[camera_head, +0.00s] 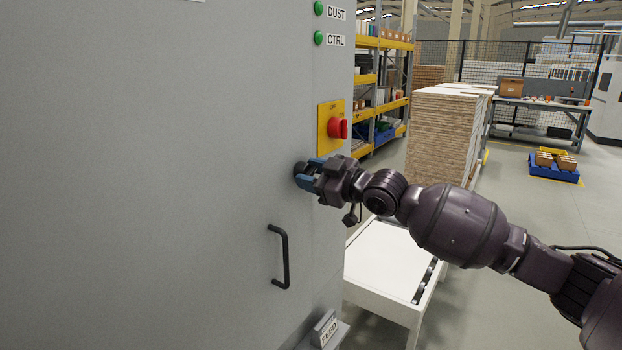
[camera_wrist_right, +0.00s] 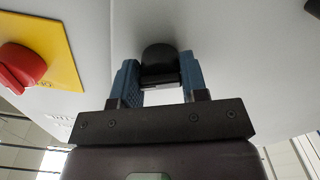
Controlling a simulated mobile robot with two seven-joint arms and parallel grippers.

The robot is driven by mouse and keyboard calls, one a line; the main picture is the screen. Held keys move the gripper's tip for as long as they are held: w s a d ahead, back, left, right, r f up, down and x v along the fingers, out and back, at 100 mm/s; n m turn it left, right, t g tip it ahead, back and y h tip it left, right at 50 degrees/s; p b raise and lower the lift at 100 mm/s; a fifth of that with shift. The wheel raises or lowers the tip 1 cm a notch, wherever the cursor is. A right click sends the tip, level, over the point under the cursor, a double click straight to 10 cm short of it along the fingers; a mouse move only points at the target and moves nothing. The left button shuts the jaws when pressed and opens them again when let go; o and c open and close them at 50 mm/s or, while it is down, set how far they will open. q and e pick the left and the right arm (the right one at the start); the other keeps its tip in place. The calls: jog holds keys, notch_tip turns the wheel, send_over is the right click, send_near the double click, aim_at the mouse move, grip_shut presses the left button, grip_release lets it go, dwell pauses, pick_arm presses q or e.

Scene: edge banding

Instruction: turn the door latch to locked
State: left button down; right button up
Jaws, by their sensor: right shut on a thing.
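The door latch (camera_wrist_right: 160,60) is a black round knob on the grey cabinet door (camera_head: 160,180). In the right wrist view it sits between the two blue fingers of my right gripper (camera_wrist_right: 158,83). In the head view my right gripper (camera_head: 309,173) reaches the door from the right, just below the red switch, and its fingers are shut on the latch (camera_head: 299,169). The fingers and hand hide part of the latch in the head view, and its turn position is hard to tell. My left gripper is not in view.
A red rotary switch (camera_head: 338,128) on a yellow plate (camera_head: 326,142) is just above my right gripper. A black door handle (camera_head: 284,258) sticks out below. A white table (camera_head: 385,262) stands under my right arm. Stacked boards (camera_head: 438,135) stand behind it.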

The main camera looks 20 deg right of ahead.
jog(key=n+p, duration=0.1)
jog(key=n, duration=0.2)
jog(key=shift+r+n, duration=0.15)
jog(key=shift+n, duration=0.25)
jog(key=n+p, duration=0.2)
jog(key=n, duration=0.3)
jog(key=shift+n+p, duration=0.4)
jog(key=shift+n, duration=1.5)
jog(key=o, duration=0.9)
